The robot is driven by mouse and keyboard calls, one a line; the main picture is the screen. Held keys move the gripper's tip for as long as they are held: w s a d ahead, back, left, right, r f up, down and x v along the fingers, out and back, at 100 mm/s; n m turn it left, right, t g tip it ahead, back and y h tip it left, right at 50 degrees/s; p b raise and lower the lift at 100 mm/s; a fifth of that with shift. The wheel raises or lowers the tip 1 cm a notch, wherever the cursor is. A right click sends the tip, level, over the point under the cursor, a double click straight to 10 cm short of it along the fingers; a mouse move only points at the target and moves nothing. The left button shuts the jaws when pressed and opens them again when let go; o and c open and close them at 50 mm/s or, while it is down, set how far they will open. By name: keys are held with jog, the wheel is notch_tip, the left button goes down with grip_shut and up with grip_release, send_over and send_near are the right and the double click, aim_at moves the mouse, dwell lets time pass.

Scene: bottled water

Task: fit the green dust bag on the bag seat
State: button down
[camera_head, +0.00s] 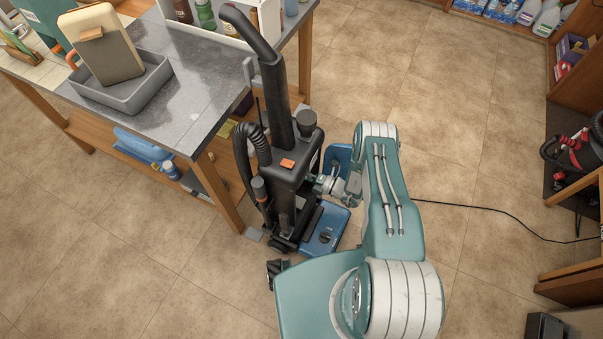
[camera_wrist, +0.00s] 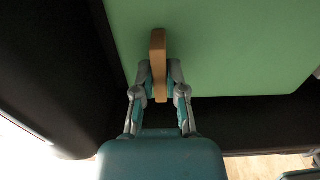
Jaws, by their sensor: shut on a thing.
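The green dust bag (camera_wrist: 225,45) fills much of the upper wrist view as a flat green face with a tan tab (camera_wrist: 159,50). My gripper (camera_wrist: 161,78) is shut on that tab. Dark surfaces border the bag on the left and below. In the head view the black upright vacuum (camera_head: 290,160) stands beside the table, and my gripper (camera_head: 326,185) is at its right side. The bag is hidden from the head view. The bag seat cannot be made out, nor whether the bag touches it.
A grey tray (camera_head: 120,103) on the table (camera_head: 195,105) holds a beige bag (camera_head: 103,45) with a tan tab. A blue floor head (camera_head: 326,228) sits at the vacuum's base. A black cord (camera_head: 480,208) crosses the floor.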

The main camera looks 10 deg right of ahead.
jog(key=shift+w+a, duration=0.1)
jog(key=c, duration=0.6)
grip_release()
jog(key=v, duration=1.2)
jog(key=v, duration=1)
dwell(0.4)
dwell(0.3)
